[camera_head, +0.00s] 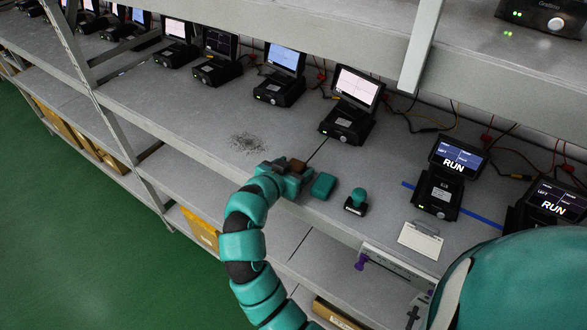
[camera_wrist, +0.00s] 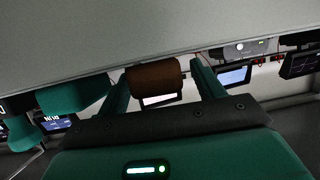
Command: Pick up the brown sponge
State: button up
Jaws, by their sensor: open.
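The brown sponge (camera_head: 298,165) is a small block on the upper shelf near its front edge, partly hidden behind my gripper (camera_head: 288,172). In the wrist view, which looks upside down, the sponge (camera_wrist: 153,75) shows between the two fingers of my gripper (camera_wrist: 164,72). The fingers are apart. The sponge lies nearer the left finger, with a clear gap to the right finger. I cannot tell whether the left finger touches it.
A teal block (camera_head: 323,185) lies just right of my gripper, with a teal-knobbed stamp (camera_head: 356,202) beyond it. Dark grey particles (camera_head: 246,142) lie scattered to the left. Screened devices (camera_head: 352,104) line the back. A white card (camera_head: 420,241) lies at the right.

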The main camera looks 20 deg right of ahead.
jog(key=c, duration=1)
jog(key=shift+r, duration=0.1)
jog(key=shift+c, duration=0.2)
